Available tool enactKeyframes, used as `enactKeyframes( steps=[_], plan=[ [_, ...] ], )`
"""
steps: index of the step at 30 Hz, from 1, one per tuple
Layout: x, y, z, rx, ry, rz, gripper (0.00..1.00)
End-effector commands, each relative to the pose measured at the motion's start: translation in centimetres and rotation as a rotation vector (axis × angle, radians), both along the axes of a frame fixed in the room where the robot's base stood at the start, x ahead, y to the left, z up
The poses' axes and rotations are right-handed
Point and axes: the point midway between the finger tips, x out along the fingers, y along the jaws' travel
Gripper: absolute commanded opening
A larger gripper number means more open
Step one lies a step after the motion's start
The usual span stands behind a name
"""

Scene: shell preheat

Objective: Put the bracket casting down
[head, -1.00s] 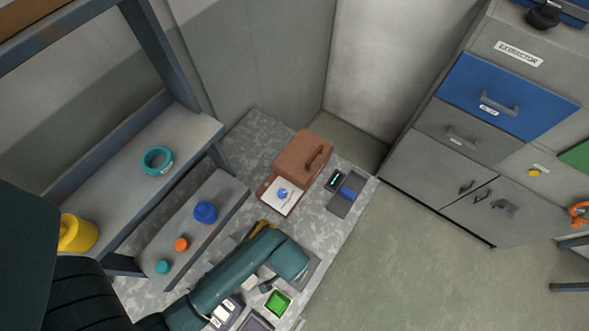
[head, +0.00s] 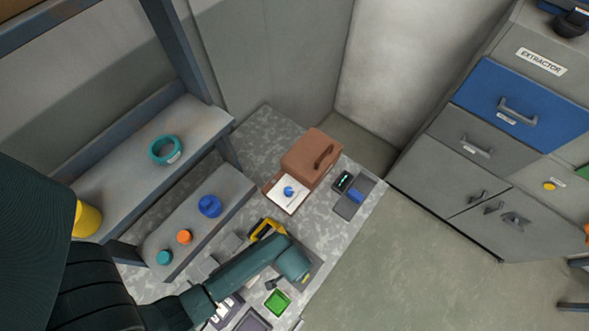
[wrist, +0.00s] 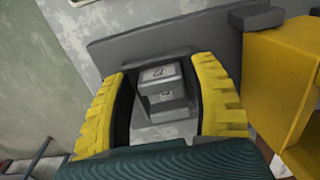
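In the wrist view, a grey stepped block with small dark marks, apparently the bracket casting (wrist: 162,88), lies between the two yellow fingers of my gripper (wrist: 160,72). Gaps show between the block and both fingers, so my gripper looks open around it. The block appears to rest on a light surface framed by a dark grey fixture (wrist: 115,42). In the head view, my arm's end hides the fingers and the block, above a dark grey pad (head: 318,262) on the bench.
A yellow fixture (wrist: 270,80) stands close right of my gripper in the wrist view; it shows in the head view (head: 262,229). Bare bench (head: 330,218) lies right.

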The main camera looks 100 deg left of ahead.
Motion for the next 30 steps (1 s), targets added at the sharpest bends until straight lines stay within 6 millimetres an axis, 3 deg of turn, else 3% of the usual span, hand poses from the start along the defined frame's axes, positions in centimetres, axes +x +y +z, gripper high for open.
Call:
enactKeyframes(
  steps=[11,24,30],
  plan=[
    [0.0,0.0,0.6,0.001,-0.001,0.000,0.65],
    [0.0,0.0,10.4,0.002,-0.001,0.000,0.65],
    [0.0,0.0,12.2,0.000,0.000,0.000,0.65]
  ],
)
